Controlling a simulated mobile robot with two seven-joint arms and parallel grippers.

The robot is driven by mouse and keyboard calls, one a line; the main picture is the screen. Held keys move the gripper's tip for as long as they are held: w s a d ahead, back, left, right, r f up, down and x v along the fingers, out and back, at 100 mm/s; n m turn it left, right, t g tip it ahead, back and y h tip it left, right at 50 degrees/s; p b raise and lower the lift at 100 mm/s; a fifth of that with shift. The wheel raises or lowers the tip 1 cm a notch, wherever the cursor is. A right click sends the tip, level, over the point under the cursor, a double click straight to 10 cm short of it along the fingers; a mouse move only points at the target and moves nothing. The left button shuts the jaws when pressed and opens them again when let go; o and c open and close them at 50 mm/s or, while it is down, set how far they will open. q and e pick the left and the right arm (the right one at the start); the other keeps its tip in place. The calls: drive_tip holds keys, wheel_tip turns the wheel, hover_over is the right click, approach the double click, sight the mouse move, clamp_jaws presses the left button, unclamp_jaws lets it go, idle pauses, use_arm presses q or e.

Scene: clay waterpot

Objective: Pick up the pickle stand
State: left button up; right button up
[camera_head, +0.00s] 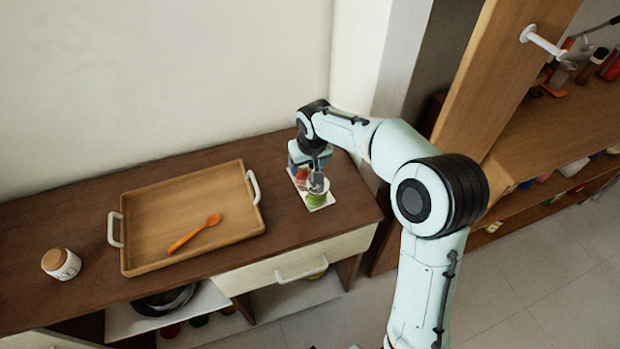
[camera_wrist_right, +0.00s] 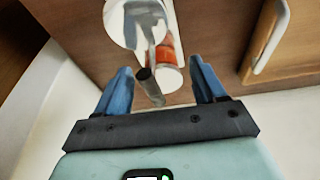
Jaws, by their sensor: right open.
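The pickle stand (camera_head: 328,204) is a small white base with jars of red and green contents, on the right end of the brown cabinet. In the right wrist view the stand (camera_wrist_right: 173,18) shows a jar with orange-red contents, a round pale lid and a grey metal upright. My right gripper (camera_head: 310,168) is over the stand and partly hides it in the head view. In the wrist view its blue fingers (camera_wrist_right: 160,68) are apart, with the grey upright in line with the gap between them; I cannot tell whether they touch it. My left gripper is not in view.
A wooden tray (camera_head: 160,205) with white handles holds an orange spoon (camera_head: 195,233) left of the stand. A small white jar (camera_head: 61,264) stands farther left. The wall is close behind the cabinet. A wooden shelf (camera_head: 545,140) with several items is at right.

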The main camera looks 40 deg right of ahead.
sight(307, 174)
drive_tip(key=x, duration=0.4)
drive_tip(key=shift+d, duration=0.25)
clamp_jaws()
drive_tip(key=shift+r, duration=0.15)
